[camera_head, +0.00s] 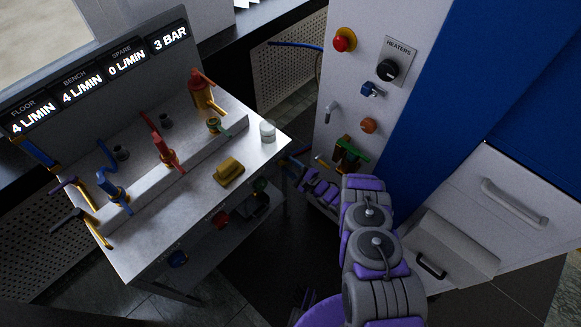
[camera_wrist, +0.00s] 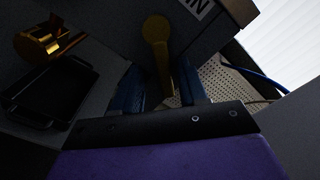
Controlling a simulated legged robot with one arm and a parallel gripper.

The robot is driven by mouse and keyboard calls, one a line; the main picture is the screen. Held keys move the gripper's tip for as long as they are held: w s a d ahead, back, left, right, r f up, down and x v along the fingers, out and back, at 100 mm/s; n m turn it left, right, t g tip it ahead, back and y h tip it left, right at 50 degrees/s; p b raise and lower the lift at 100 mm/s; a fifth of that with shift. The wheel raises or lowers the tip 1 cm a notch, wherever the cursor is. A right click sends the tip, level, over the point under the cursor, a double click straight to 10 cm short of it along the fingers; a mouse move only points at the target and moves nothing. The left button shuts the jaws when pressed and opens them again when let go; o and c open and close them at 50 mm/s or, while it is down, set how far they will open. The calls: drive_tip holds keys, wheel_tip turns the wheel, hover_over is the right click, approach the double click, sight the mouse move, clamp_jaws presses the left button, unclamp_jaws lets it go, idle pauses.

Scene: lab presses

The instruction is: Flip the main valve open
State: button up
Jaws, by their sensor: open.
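In the wrist view a dull yellow lever (camera_wrist: 156,45) with a rounded end stands against a dark panel. A white label (camera_wrist: 198,6), partly cut off and showing "IN", is beside it. My gripper (camera_wrist: 162,88) is open, with one dark blue finger on each side of the lever's lower part. I cannot tell whether the fingers touch it.
The bench bears several valves with blue, red and orange handles, a yellow block (camera_head: 229,170) and a white cup (camera_head: 268,131). A display (camera_head: 95,75) reads 4, 4, 0 L/MIN and 3 BAR. A white panel (camera_head: 365,100) with knobs and a green-handled part (camera_head: 348,152) stands to the right.

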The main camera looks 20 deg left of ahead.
drive_tip(key=shift+d+r, duration=0.25)
drive_tip(key=shift+d, duration=0.1)
drive_tip(key=shift+a+f, duration=0.15)
drive_tip(key=shift+a, duration=0.2)
drive_tip(key=c, duration=0.6)
clamp_jaws()
drive_tip(key=shift+d, duration=0.1)
drive_tip(key=shift+f, duration=0.1)
